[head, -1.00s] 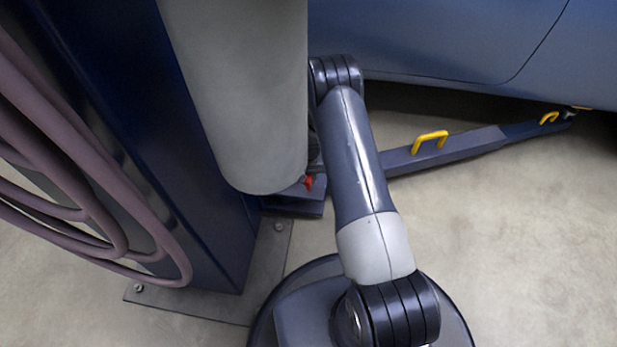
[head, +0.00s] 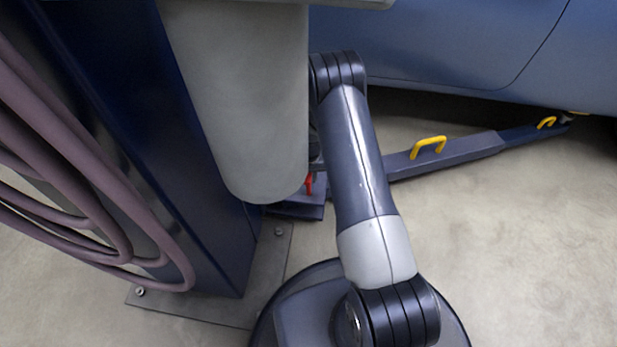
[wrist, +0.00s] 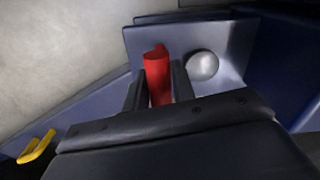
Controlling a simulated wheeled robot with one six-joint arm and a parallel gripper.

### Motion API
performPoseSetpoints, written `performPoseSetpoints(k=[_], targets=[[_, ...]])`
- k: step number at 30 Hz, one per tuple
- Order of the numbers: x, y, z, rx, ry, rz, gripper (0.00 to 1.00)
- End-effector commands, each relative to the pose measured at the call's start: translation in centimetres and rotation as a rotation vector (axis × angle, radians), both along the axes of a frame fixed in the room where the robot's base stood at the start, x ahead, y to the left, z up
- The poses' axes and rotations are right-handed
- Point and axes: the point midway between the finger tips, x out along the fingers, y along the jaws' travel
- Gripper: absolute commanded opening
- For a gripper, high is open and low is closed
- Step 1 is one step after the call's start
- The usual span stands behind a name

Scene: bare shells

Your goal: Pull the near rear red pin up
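The red pin (wrist: 158,72) stands upright in the wrist view, at the inner end of the blue-grey lift arm. My gripper (wrist: 159,88) has one dark finger on each side of the pin, and both appear to touch it, so it looks shut on the pin. The pin's lower part is hidden by my gripper. In the head view the red pin (head: 309,183) shows as a small red piece beside the grey column cover, above the lift arm (head: 452,153). My gripper is mostly hidden there behind my arm and the cover.
A silver round knob (wrist: 202,65) sits close right of the pin. The dark blue lift post (head: 215,230) and grey cylinder (head: 245,100) stand left of my arm. Yellow handles (head: 428,146) rise from the lift arm. The blue car (head: 450,45) overhangs. The right floor is clear.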

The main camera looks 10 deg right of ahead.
Motion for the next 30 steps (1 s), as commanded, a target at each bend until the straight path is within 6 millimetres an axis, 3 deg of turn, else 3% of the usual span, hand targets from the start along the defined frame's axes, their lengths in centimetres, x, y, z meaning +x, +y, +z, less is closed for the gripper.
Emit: performPoseSetpoints(k=[6, 16, 30], targets=[[0.2, 0.0, 0.3, 0.0, -0.004, -0.001, 0.42], [0.1, 0.0, 0.8, 0.0, -0.004, -0.002, 0.43], [0.2, 0.0, 9.4, 0.0, -0.005, -0.002, 0.43]])
